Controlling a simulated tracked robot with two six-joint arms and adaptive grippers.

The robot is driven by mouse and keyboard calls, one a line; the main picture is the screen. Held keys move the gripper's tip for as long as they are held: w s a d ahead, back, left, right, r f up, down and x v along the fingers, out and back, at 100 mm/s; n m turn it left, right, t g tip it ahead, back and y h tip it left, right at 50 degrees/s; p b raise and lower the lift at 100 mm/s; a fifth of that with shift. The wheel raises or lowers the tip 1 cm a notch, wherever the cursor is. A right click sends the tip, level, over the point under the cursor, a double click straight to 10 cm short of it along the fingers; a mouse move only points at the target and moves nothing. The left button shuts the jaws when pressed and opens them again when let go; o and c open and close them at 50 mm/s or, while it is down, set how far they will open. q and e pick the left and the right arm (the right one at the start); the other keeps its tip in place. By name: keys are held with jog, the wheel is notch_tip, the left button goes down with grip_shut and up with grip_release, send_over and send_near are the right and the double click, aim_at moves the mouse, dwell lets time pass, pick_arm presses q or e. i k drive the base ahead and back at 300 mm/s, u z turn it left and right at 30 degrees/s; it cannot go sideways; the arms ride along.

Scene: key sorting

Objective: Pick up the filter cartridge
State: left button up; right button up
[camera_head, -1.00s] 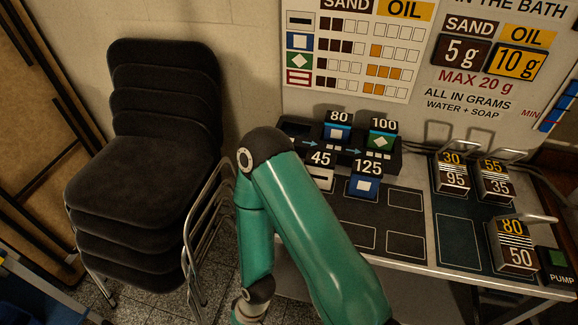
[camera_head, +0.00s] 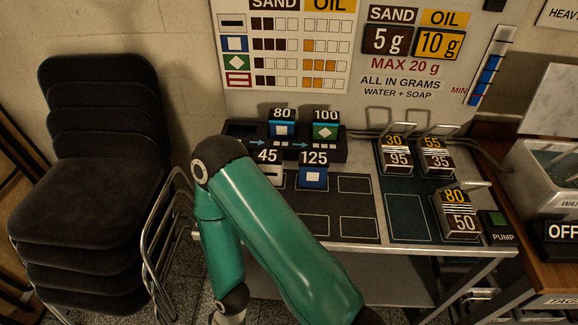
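No object in view is labelled as a filter cartridge, so I cannot tell which one it is. To the right stand dark blocks with wire handles, marked 30/95 (camera_head: 397,156), 55/35 (camera_head: 437,158) and 80/50 (camera_head: 459,215). One of my green arms crosses the lower middle, bent at the elbow, with its end running off the bottom edge. Neither gripper is in view.
The table (camera_head: 357,250) has several empty marked spaces in its middle. A PUMP box (camera_head: 497,228) is at its right corner. A basin unit marked OFF (camera_head: 530,190) stands at the far right. Stacked black chairs (camera_head: 90,190) stand at the left. A wall chart (camera_head: 285,50) hangs behind.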

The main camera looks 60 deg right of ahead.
aim_at(270, 161)
jog(key=z, duration=0.05)
jog(key=k, duration=1.65)
jog(key=z, duration=0.55)
jog(key=i, duration=1)
